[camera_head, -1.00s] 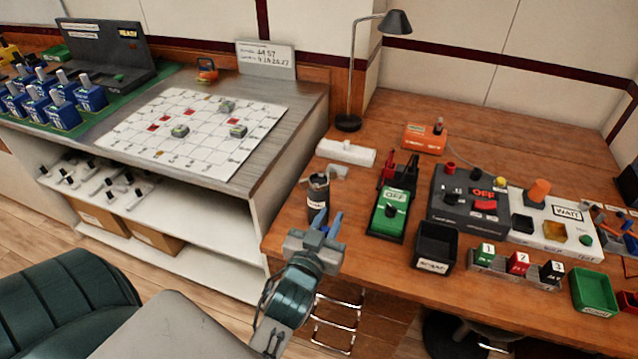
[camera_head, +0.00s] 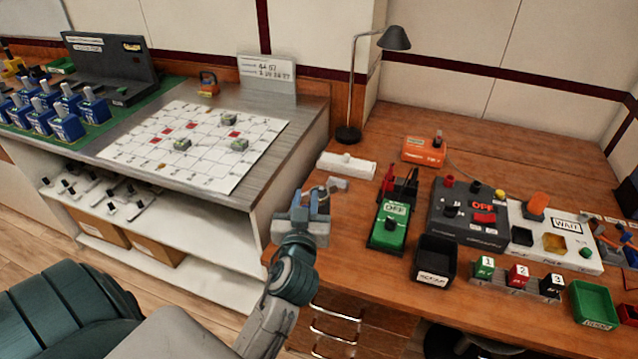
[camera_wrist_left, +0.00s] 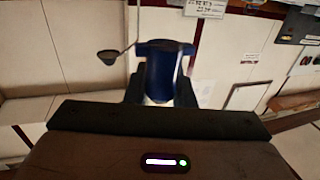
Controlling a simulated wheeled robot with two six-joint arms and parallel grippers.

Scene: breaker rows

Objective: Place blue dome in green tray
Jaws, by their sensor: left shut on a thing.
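My left gripper (camera_head: 316,203) is over the left edge of the wooden desk, in front of the white power strip. In the left wrist view, its black fingers (camera_wrist_left: 162,88) are shut on a dark blue piece (camera_wrist_left: 164,58), which I take for the blue dome. In the head view, only small blue parts show at the gripper. The green tray (camera_head: 592,303) stands at the desk's front right and looks empty. My right gripper is not in view.
A black tray (camera_head: 436,257), a rack of numbered blocks (camera_head: 516,275) and a green OFF switch (camera_head: 388,228) stand between the gripper and the green tray. A dark panel (camera_head: 468,210) and a lamp (camera_head: 349,133) stand farther back. A red tray (camera_head: 629,306) is right of the green tray.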

